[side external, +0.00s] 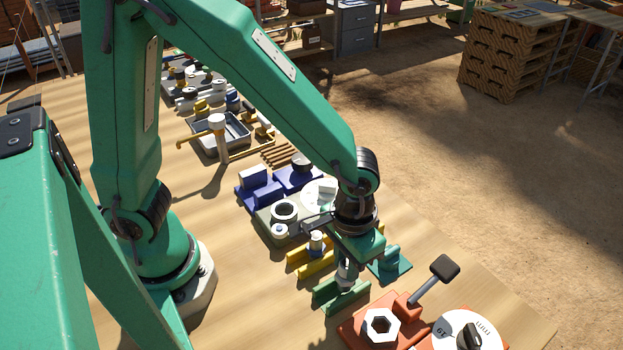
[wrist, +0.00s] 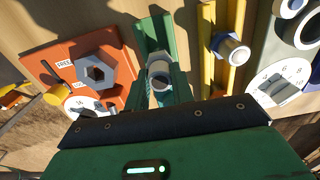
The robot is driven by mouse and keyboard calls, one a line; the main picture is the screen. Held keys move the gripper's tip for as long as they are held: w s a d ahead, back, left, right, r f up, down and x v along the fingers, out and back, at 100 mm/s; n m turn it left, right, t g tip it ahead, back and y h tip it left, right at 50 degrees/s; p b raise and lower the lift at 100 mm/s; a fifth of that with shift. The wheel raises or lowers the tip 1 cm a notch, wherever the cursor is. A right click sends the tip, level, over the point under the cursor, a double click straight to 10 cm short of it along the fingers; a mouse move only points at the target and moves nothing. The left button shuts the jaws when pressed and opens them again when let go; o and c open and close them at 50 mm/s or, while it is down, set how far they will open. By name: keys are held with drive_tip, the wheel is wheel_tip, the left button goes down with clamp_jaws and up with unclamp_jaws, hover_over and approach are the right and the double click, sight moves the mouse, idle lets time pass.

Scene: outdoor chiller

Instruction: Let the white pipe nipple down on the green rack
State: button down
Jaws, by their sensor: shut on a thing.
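The white pipe nipple (side external: 345,275) is between the fingers of my gripper (side external: 347,266), which is shut on it and points down. It stands at the green rack (side external: 329,297), in line with its channel. The wrist view shows the pale nipple (wrist: 159,72) over the green rack (wrist: 152,32), between its two rails. I cannot tell whether its lower end touches the rack. My gripper's body hides part of the rack and the nipple's near side in the wrist view.
A yellow rack (side external: 305,268) with a white and blue fitting (side external: 316,242) stands close beside the green one. An orange fixture (side external: 358,338) with a white hex nut (side external: 381,325) and a lever (side external: 432,282) is on the other side. Bare wooden table lies left.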

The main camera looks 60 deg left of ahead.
sight(347, 263)
drive_tip(key=shift+f, duration=1.05)
idle(0.4)
drive_tip(key=c, duration=0.6)
unclamp_jaws()
drive_tip(key=shift+c, duration=0.2)
drive_tip(key=shift+r, duration=0.1)
drive_tip(key=shift+r, duration=3.4)
wheel_tip(347, 263, up, 8)
